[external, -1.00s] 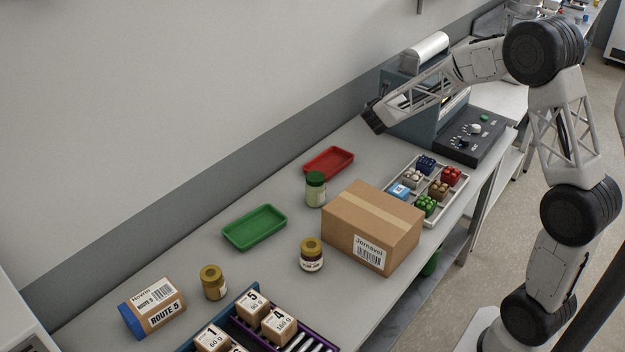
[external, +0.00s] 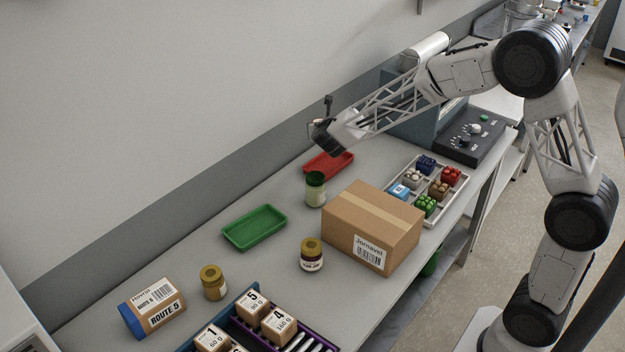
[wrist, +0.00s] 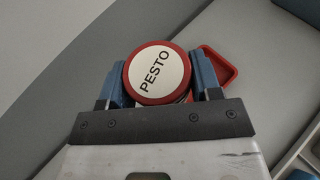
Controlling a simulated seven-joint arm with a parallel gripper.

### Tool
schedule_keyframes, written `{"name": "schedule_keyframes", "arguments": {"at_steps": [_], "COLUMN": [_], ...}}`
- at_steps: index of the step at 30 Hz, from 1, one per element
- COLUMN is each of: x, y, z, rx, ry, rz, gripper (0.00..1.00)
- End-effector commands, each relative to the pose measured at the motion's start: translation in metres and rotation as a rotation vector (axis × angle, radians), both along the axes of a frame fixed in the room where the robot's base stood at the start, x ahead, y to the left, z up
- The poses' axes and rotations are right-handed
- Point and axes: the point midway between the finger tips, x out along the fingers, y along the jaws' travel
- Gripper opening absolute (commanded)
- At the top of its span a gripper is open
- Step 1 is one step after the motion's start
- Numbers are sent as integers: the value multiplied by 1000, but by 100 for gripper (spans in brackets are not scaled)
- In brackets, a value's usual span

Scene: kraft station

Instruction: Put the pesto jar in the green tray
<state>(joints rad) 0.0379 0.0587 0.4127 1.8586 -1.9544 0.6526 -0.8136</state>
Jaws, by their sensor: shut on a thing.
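The pesto jar shows in the wrist view as a red lid with a white label reading PESTO (wrist: 157,73). My gripper (wrist: 160,78) is shut on it, with one blue finger on each side. In the external view my gripper (external: 322,128) is in the air close to the red tray, and the jar is mostly hidden there. The green tray (external: 254,228) lies empty on the bench, to the left of and nearer than my gripper.
The red tray (external: 328,165) lies beneath and beside my gripper. A cardboard box (external: 371,228) is to the right.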

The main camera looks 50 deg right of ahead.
Motion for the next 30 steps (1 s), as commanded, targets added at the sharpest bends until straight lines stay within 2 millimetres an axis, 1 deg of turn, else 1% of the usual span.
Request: {"name": "schedule_keyframes", "arguments": {"at_steps": [1,7,14,15,23,30], "x": [3,9,12,12,7,-4], "y": [17,76,144,156,234,303], "z": [1,1,0,0,0,0], "rx": [0,0,-1,-1,0,-1], "ry": [-1,-1,-1,-1,1,1], "rz": [22,100,192,209,311,404], "gripper": [29,29,29,29,29,29]}}
